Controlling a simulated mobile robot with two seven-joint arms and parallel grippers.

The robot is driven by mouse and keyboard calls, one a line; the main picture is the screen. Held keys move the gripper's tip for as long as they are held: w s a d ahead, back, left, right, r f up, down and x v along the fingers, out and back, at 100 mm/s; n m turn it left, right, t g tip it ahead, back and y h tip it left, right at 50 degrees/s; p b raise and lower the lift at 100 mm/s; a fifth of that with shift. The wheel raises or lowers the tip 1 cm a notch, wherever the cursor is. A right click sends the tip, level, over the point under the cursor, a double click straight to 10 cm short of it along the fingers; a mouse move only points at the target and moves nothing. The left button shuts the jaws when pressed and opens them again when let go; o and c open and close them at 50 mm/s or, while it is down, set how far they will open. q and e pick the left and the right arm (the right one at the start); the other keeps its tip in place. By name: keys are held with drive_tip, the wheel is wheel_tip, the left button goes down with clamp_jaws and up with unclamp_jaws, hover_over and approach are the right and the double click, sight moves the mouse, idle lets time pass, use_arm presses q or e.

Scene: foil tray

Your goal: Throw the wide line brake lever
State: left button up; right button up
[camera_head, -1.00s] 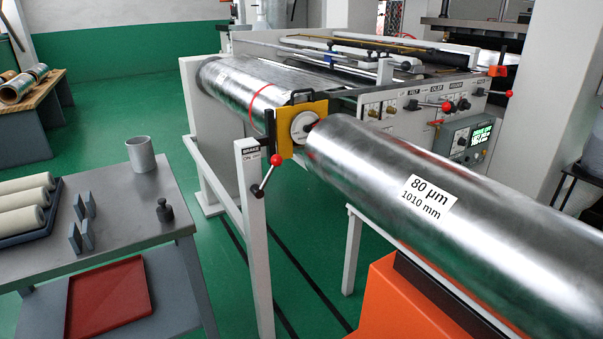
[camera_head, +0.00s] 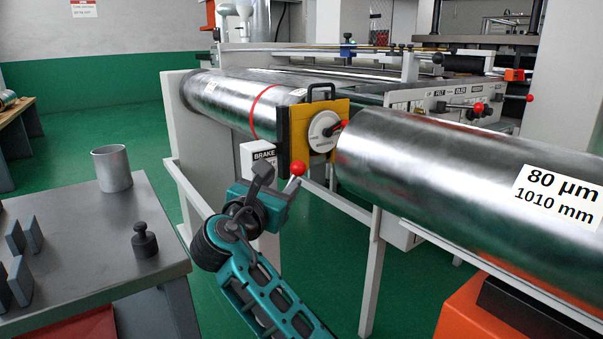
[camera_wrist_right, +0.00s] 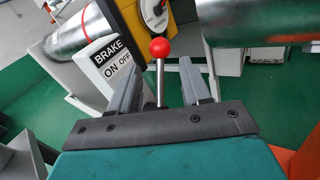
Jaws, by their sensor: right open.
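The brake lever has a red ball (camera_head: 298,169) on a metal rod, beside a white post labelled BRAKE (camera_head: 259,156). In the right wrist view the red ball (camera_wrist_right: 160,48) stands above the rod, and the label (camera_wrist_right: 111,61) reads BRAKE, ON, OFF. My right gripper (camera_head: 276,180) is at the lever, open. In the wrist view its two grey fingers (camera_wrist_right: 160,80) stand on either side of the rod, apart from it as far as I can tell. The lever's lower part is hidden by the gripper. My left gripper is not in view.
A yellow bracket with a white disc (camera_head: 323,131) is just behind the lever. A large foil roll labelled 80 µm (camera_head: 430,170) extends to the right. A grey table (camera_head: 70,240) with a metal cup (camera_head: 112,168) and a small weight (camera_head: 144,240) is at left.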

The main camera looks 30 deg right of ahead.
sight(297, 168)
drive_tip(key=b+x, duration=0.3)
drive_tip(key=x, duration=0.8)
drive_tip(key=shift+w+d+f, duration=0.1)
drive_tip(key=shift+w+d, duration=0.15)
drive_tip(key=shift+w, duration=0.1)
clamp_jaws()
